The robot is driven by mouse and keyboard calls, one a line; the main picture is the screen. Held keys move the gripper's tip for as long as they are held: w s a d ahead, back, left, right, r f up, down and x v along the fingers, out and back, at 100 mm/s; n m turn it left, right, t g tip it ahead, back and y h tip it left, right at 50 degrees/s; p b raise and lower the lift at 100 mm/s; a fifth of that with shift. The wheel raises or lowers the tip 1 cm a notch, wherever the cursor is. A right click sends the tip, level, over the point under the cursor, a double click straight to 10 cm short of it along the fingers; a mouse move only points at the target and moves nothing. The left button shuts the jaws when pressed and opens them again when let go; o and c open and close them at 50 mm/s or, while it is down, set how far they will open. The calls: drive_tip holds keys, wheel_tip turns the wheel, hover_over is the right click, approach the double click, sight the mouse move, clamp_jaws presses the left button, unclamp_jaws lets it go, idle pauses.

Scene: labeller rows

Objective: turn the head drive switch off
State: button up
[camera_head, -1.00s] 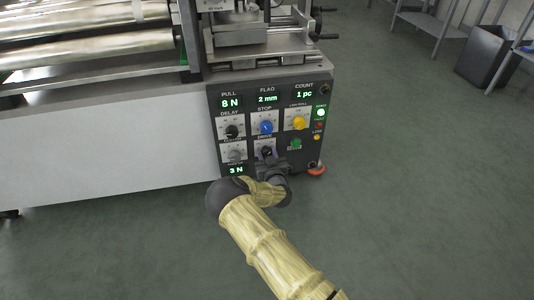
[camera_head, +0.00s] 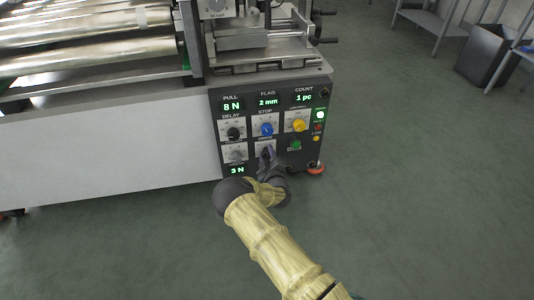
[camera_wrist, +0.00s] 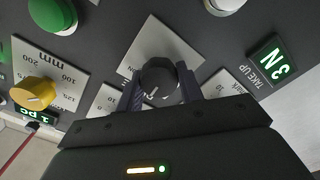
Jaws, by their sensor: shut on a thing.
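The drive switch (camera_wrist: 157,78) is a round black knob with a white pointer mark, on a pale plate of the dark control panel (camera_head: 312,100). In the wrist view my gripper (camera_wrist: 159,84) has one finger on each side of the knob and is shut on it. The pointer mark leans toward the lower left of that view. In the head view my gripper (camera_head: 267,153) is at the panel's lower middle, under the drive label, and hides most of the switch. The plate's lettering is largely covered by the fingers.
A black delay knob (camera_head: 233,133) is at the upper left.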

drive_tip(key=n, duration=0.3)
drive_tip(key=shift+f+n, duration=0.1)
drive_tip(key=shift+n, duration=0.3)
drive_tip(key=n, duration=0.4)
idle(0.3)
drive_tip(key=o, duration=1)
